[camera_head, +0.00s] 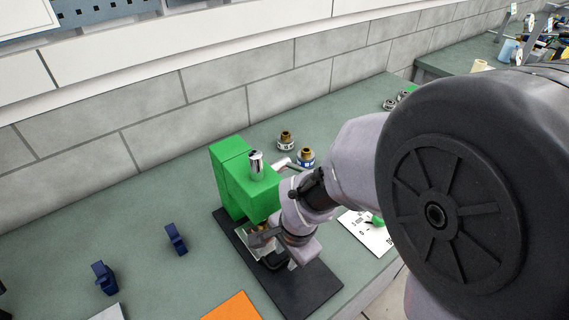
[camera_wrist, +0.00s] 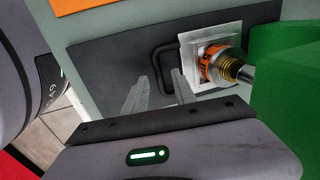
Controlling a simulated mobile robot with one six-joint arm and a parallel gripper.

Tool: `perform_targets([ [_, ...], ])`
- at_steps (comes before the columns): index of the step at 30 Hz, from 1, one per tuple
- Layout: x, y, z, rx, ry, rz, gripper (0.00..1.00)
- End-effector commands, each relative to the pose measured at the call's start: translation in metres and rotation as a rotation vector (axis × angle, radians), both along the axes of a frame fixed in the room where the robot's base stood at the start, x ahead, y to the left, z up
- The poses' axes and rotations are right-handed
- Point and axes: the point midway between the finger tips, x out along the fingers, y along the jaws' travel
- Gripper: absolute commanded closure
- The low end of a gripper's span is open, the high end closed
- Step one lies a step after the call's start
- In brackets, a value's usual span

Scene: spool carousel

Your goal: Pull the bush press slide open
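The green bush press (camera_head: 240,180) stands on a black base plate on the bench; its green body also shows at the right of the wrist view (camera_wrist: 285,75). Its slide is a pale square plate (camera_wrist: 190,40) with a black U-shaped handle (camera_wrist: 156,62) on its left side. An orange and brass bush (camera_wrist: 222,66) sits on the slide, under the press's silver rod. My gripper (camera_wrist: 158,80) is open, its two grey fingers apart and pointing at the handle. Whether the fingertips touch the handle is unclear. In the head view my wrist hides most of the slide.
Two bushes (camera_head: 286,140) (camera_head: 306,157) stand behind the press. Two blue clamp-like parts (camera_head: 105,278) (camera_head: 176,239) stand on the bench at left. An orange sheet (camera_head: 232,307) lies at the front, a white printed card (camera_head: 365,232) at right. A block wall runs behind.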

Motion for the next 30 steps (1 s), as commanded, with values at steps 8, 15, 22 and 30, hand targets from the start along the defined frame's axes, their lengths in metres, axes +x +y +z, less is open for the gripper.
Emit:
perform_targets([
  [8,0.0019,0.0012,-0.0114,0.000,-0.001,0.001,0.67],
  [15,0.0018,0.0011,-0.0109,0.000,-0.001,0.001,0.85],
  [22,0.0018,0.0011,-0.0108,0.000,-0.001,0.001,1.00],
  [30,0.0018,0.0011,-0.0108,0.000,-0.001,0.001,1.00],
])
